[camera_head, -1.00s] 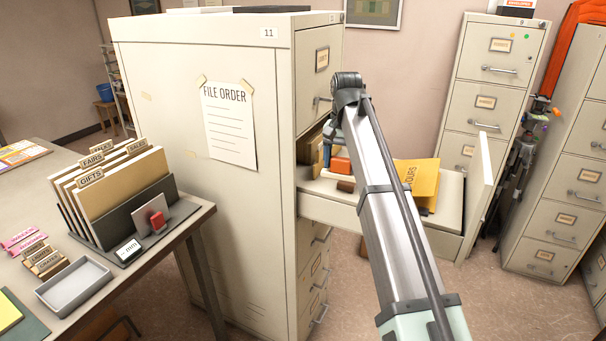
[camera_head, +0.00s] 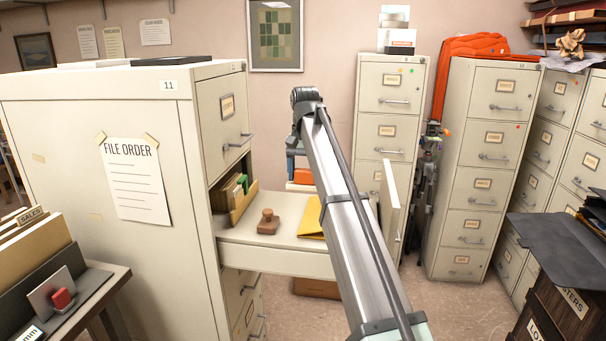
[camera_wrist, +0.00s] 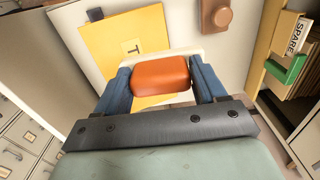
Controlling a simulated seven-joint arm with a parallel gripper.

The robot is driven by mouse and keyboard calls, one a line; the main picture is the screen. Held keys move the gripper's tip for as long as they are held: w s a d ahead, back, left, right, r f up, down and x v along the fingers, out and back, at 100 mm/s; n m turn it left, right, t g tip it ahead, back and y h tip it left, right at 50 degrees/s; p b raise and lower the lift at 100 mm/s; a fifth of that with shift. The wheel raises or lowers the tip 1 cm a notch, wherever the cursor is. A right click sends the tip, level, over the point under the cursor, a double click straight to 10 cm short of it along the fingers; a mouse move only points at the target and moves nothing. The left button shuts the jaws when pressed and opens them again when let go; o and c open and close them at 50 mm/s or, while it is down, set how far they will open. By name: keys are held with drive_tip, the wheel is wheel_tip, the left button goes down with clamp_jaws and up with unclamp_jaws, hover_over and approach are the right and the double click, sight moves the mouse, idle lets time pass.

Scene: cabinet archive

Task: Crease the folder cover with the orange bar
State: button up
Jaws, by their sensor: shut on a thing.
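My gripper (camera_wrist: 160,78) is shut on the orange bar (camera_wrist: 160,72), held between its blue fingers. The bar also shows in the head view (camera_head: 303,177), near the far side of the open drawer (camera_head: 232,231). The yellow folder (camera_wrist: 112,42) lies flat in the drawer with its cover closed. A letter T label shows on it in the wrist view. The bar overlaps the folder's lower right part in the wrist view, but I cannot tell whether they touch. In the head view my arm hides most of the folder (camera_head: 311,222).
A brown wooden stamp (camera_head: 268,222) stands in the drawer left of the folder. Upright files (camera_head: 235,190) fill the drawer's back. The drawer front (camera_head: 391,210) rises at right. Cabinet 11 (camera_head: 105,160) stands at left, other cabinets (camera_head: 487,165) behind.

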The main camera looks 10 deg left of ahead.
sight(305, 184)
drive_tip(key=shift+f, duration=0.15)
drive_tip(key=shift+f, duration=2.9)
drive_tip(key=shift+f, duration=3)
drive_tip(key=shift+s, duration=0.15)
drive_tip(key=shift+s+r, duration=0.1)
drive_tip(key=shift+s, duration=0.8)
drive_tip(key=shift+w+f, duration=0.2)
drive_tip(key=shift+w, duration=3.15)
drive_tip(key=shift+c, duration=0.4)
drive_tip(key=shift+w+r, duration=0.1)
drive_tip(key=shift+w, duration=1.1)
